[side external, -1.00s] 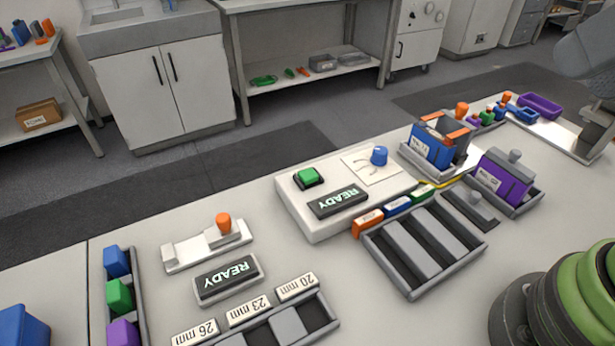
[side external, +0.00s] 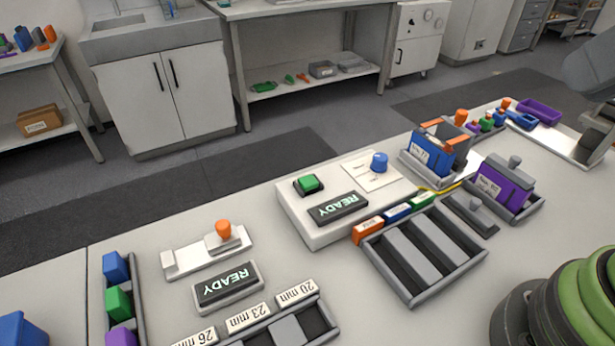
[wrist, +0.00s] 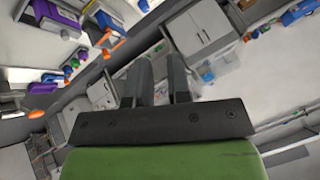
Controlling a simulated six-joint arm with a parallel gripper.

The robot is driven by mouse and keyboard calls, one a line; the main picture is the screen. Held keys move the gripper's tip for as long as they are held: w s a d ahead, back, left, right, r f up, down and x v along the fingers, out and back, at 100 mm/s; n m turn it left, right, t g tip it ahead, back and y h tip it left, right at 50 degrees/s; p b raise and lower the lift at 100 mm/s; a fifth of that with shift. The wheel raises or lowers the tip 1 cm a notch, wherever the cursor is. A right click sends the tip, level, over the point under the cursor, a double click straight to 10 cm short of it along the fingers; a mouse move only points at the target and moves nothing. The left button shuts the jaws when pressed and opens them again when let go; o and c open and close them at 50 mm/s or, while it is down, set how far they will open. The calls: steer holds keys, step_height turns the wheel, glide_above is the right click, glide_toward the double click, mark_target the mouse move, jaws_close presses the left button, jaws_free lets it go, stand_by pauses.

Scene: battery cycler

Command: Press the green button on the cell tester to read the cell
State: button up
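The cell tester (side external: 300,222) is a white box in the middle of the bench in the side view. Its green button (side external: 308,183) stands up from a dark base at the upper left of the box. Its display (side external: 338,208) reads READY, and a blue knob (side external: 379,161) sits to the right. A blue cell (side external: 431,155) stands in a holder with orange clamps, right of the tester, with a yellow cable between. My gripper (wrist: 160,62) shows only in the wrist view; its two dark fingers are apart with nothing visible between them. I cannot make out the green button there.
A grey slotted tray (side external: 412,287) lies in front of the tester, and a purple cell (side external: 505,187) stands right of it. A second READY display (side external: 228,286) and a white slide with an orange knob (side external: 223,231) are at left. Bare bench lies between.

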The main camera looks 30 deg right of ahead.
jaws_close()
stand_by(0.8)
stand_by(0.5)
steer(key=w+f+n+t+h, duration=0.1)
steer(key=w+n+t+h, duration=0.1)
steer(key=w+n, duration=1.25)
steer(key=w+a+f+n+g+y, duration=0.2)
steer(key=w+a+f+n+y, duration=0.4)
steer(key=w+a+f, duration=0.5)
step_height(320, 180, down, 3)
steer(key=shift+w+a+n, duration=0.2)
steer(key=shift+a+n, duration=0.25)
steer(key=shift+a, duration=0.6)
